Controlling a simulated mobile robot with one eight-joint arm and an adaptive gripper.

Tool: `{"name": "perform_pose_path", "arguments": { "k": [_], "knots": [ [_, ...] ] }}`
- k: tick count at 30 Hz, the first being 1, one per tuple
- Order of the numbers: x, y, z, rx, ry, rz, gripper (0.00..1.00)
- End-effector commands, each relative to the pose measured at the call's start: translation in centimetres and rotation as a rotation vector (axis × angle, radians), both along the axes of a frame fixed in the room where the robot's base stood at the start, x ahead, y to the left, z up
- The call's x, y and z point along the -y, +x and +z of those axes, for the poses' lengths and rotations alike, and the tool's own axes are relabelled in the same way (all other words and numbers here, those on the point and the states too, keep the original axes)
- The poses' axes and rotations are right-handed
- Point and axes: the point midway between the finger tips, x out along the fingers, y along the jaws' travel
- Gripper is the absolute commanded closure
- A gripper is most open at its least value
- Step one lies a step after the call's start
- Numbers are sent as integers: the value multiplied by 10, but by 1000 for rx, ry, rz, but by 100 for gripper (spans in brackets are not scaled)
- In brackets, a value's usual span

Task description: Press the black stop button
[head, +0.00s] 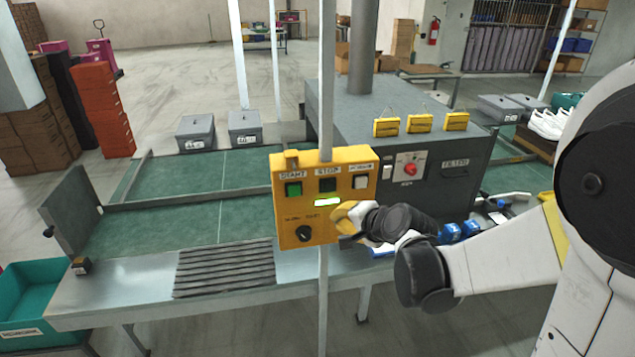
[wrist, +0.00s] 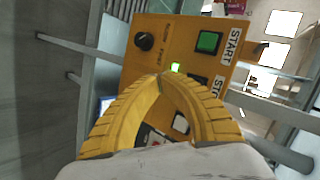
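The black stop button (head: 327,185) is on a yellow control box (head: 283,218), under the STOP label and between the green start button (head: 293,189) and a white button (head: 360,182). In the wrist view the stop button (wrist: 198,81) is partly hidden behind my right-hand finger. My gripper (head: 338,213) is at the lower right of the box front, below the stop button in the head view. In the wrist view my gripper's (wrist: 163,77) yellow fingers bow apart but meet at the tips, with nothing seen held. I cannot tell whether the tips touch the panel.
A small lit green display (head: 327,202) and a black knob (head: 303,233) are on the same panel. A grey post (head: 326,90) stands at the box. A green conveyor (head: 200,184) and grey machine (head: 350,105) lie behind. Three yellow tags (head: 419,123) sit on the machine.

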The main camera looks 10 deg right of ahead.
Motion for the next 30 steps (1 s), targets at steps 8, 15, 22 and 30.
{"name": "perform_pose_path", "arguments": {
  "k": [8,15,22,30],
  "knots": [
    [0,2,0,-1,-2,2,100],
    [0,27,0,0,-3,3,100],
    [0,59,0,0,-3,3,100],
    [0,84,-1,-1,-2,2,100]
  ]
}}
